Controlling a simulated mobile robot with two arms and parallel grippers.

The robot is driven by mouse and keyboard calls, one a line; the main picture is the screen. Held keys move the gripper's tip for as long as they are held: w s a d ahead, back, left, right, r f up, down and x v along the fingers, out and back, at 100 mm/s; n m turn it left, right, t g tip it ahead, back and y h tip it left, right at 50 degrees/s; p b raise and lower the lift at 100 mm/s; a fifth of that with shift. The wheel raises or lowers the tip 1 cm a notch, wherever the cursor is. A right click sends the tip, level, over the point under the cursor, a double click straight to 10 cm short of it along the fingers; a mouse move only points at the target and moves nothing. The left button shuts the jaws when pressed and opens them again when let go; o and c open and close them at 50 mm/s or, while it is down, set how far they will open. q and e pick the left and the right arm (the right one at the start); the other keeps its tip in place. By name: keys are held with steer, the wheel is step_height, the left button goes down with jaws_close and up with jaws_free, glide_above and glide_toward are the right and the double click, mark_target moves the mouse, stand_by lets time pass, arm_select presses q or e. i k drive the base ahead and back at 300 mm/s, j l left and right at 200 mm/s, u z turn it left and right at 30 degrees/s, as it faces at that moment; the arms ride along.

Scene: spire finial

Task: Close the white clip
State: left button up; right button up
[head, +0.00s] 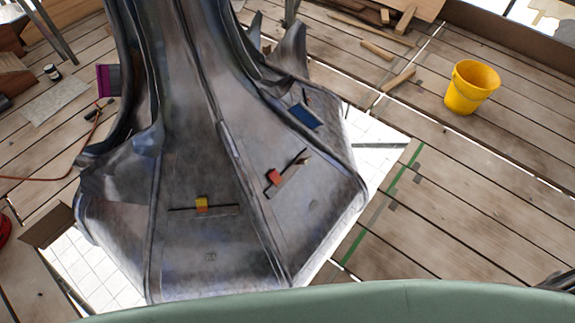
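The grey metal spire finial (190,130) fills the middle of the head view and flares out toward the bottom. A small yellow and orange piece (202,204) sits on a dark horizontal strip on its front face. A small orange-red piece (273,177) sits on a slanted dark strip on the face to the right. A blue rectangular patch (305,115) is higher up on the right side. I cannot make out a white clip in this view. Neither of my grippers shows.
A wooden plank deck surrounds the finial, with white tiled gaps beside its base. A yellow bucket (471,87) stands at the upper right. Loose wood pieces (398,80) lie near it. An orange cable (60,175) and a small dark jar (52,73) are at left.

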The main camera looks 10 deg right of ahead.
mark_target(304, 162)
steer(key=u, duration=0.25)
steer(key=i+l+u, duration=0.1)
steer(key=l+u, duration=0.85)
steer(key=j, duration=0.1)
